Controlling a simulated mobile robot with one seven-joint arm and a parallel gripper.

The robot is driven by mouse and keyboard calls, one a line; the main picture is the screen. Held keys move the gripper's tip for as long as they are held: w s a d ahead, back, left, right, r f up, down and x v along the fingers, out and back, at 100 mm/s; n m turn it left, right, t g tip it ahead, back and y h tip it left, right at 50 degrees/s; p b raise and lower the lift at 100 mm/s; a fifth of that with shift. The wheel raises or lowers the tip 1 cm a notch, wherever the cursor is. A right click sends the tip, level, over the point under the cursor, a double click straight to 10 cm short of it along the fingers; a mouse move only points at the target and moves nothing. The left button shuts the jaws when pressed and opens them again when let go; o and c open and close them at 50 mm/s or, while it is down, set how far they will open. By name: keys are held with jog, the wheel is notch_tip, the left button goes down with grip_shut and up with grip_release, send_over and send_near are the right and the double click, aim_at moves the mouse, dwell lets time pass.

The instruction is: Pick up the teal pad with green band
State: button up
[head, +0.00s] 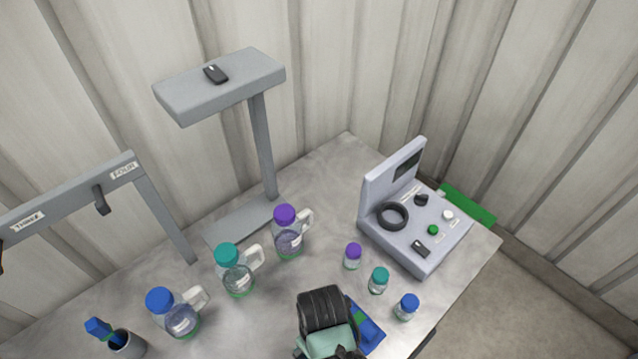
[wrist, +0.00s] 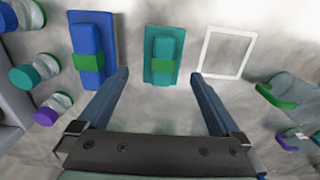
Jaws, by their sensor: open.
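The teal pad with a green band (wrist: 164,48) lies on the metal table in the wrist view, a flat teal base with a raised teal block on it. My gripper (wrist: 163,84) is open, its two fingers apart on either side below the pad, with nothing between them. The pad is ahead of the fingertips, roughly centred between them. In the head view my gripper (head: 330,345) is at the bottom edge, and my arm hides the teal pad there.
A blue pad with a green band (wrist: 91,50) lies just left of the teal one; a white square outline (wrist: 228,52) is to its right. Small capped bottles (head: 378,281) and a grey control box (head: 415,225) stand to the right. Larger handled bottles (head: 236,272) stand left.

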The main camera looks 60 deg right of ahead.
jog(key=shift+a+f+p, duration=0.15)
jog(key=shift+f+p, duration=0.15)
jog(key=shift+f, duration=1.25)
jog(key=shift+a+f+p, duration=0.1)
jog(key=shift+f+p, duration=0.2)
jog(key=shift+f, duration=1.2)
jog(key=c, duration=1.2)
jog(key=shift+r, duration=0.1)
notch_tip(320, 180, up, 10)
jog(key=shift+f+b, duration=0.1)
jog(key=shift+b, duration=0.35)
